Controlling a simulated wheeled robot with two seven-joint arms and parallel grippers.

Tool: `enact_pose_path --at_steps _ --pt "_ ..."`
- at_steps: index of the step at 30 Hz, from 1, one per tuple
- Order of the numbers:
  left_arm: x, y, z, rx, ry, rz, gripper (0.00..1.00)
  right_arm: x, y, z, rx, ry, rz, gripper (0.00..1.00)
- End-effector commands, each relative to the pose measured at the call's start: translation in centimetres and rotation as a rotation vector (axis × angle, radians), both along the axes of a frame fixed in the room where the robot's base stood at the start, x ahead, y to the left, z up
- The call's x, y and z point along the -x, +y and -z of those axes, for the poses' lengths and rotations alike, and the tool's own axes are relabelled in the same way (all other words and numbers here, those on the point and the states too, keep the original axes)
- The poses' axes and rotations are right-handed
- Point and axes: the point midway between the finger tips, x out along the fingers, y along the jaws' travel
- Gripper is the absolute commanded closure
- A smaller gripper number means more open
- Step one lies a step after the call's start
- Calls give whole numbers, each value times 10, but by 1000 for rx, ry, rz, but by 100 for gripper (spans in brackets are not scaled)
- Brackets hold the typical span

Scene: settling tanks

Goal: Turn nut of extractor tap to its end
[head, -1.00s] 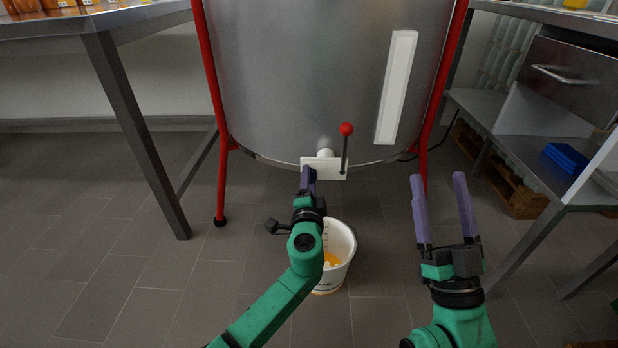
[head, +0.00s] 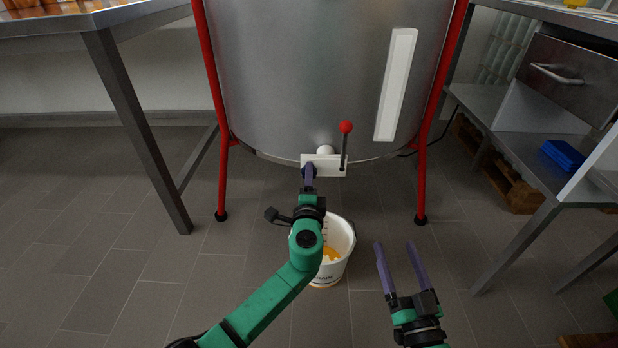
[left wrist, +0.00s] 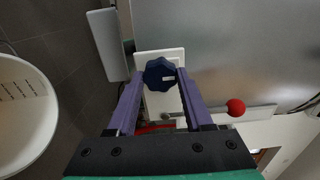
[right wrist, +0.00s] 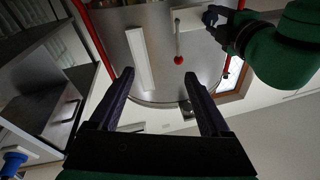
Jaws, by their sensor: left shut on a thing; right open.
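The extractor tap is a white plate (head: 326,165) low on the front of the steel drum, with a red-balled lever (head: 345,128) at its right. Its nut is a dark blue lobed knob (left wrist: 159,74), seen in the left wrist view between my left fingertips. My left gripper (head: 308,172) is shut on this nut; in the head view the fingers hide most of it. My right gripper (head: 399,244) is open and empty, low and to the right of the bucket. The tap plate also shows in the right wrist view (right wrist: 187,22), beyond my right fingers.
A white bucket (head: 340,239) with something orange inside stands on the floor under the tap. The steel drum (head: 300,80) stands on red legs (head: 422,170). A steel table (head: 125,100) is at left, a shelf unit (head: 530,120) with a blue item at right.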

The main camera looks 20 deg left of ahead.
Motion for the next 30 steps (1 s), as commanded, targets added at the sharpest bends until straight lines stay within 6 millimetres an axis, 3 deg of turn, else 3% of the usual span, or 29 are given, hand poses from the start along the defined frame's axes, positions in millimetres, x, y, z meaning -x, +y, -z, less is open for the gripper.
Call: enact_pose_path --at_steps 4,5,6,7,22,23,26,30 --pt "1 -1 2 -3 4 2 100 0 0 0 0 0 0 19" --pt "1 -1 2 -3 4 2 37 0 0 0 0 0 0 19" --pt "1 -1 2 -2 4 2 22 0 0 0 0 0 -1 19" --pt "1 -1 2 -2 4 2 19 0 0 0 0 0 -1 19" --pt "9 -3 0 -1 1 1 19 1 1 4 -2 22 -3 19" --pt "11 -3 0 -2 1 1 19 3 1 8 -2 36 -6 19" --pt "20 -5 0 -1 1 1 19 23 4 56 28 170 -23 19" --pt "33 -9 0 0 3 1 19 41 6 88 41 268 -39 19"
